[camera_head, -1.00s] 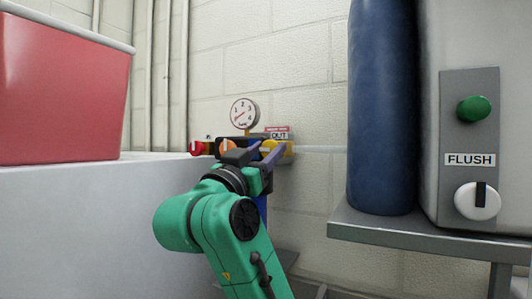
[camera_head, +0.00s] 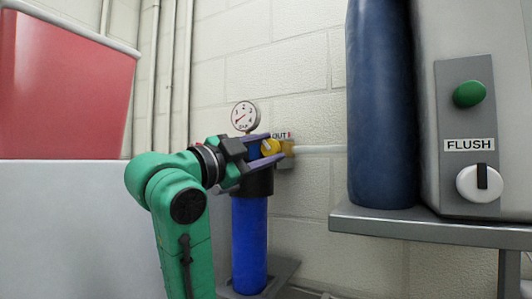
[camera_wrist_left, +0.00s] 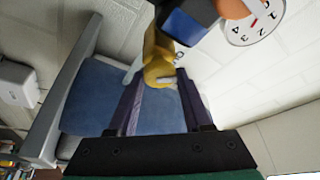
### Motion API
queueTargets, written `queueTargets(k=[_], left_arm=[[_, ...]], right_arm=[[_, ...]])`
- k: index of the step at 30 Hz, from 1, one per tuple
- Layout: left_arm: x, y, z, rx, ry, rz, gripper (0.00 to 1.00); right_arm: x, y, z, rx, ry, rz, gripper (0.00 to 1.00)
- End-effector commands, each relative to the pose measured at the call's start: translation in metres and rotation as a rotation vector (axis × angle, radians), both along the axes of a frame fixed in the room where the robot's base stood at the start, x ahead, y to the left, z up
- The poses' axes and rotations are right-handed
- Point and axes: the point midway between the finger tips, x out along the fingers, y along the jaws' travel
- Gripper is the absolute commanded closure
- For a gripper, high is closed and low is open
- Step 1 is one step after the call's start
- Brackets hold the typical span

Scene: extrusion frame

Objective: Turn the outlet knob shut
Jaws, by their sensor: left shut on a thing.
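The yellow outlet knob (camera_head: 269,147) sits beside the OUT label (camera_head: 280,135) on the wall-side pipe fitting. My left gripper (camera_head: 274,148) reaches it from the left, with one purple finger above and one below. It is shut on the knob. In the left wrist view the yellow knob (camera_wrist_left: 159,72) lies between the fingertips of my left gripper (camera_wrist_left: 160,76). The white mark on the knob looks tilted in the head view. A blue filter housing (camera_head: 249,240) hangs below the gripper. My right gripper is not in view.
A pressure gauge (camera_head: 244,115) stands just above the gripper. A dark blue cylinder (camera_head: 380,110) and a panel marked FLUSH (camera_head: 468,120) stand on a grey shelf (camera_head: 400,224) to the right. A red bin (camera_head: 65,90) is at the upper left.

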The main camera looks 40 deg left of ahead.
Motion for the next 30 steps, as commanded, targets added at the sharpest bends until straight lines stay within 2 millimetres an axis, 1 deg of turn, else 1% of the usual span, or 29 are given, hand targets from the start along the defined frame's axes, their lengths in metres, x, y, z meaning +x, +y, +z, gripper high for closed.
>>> queueTargets(k=[9, 18, 24, 30], left_arm=[[0.0, 0.002, 0.003, 0.283, 0.092, 0.004, 1.0], [0.0, 0.001, 0.004, 0.505, 0.161, 0.003, 1.0], [0.0, 0.001, 0.004, 0.596, 0.189, 0.003, 1.0], [0.0, 0.001, 0.003, 0.638, 0.201, 0.001, 1.0]], right_arm=[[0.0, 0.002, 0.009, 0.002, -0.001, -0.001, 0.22], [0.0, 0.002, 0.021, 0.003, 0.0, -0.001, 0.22], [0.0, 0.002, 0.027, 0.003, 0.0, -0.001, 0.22], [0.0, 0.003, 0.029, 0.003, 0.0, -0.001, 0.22]])
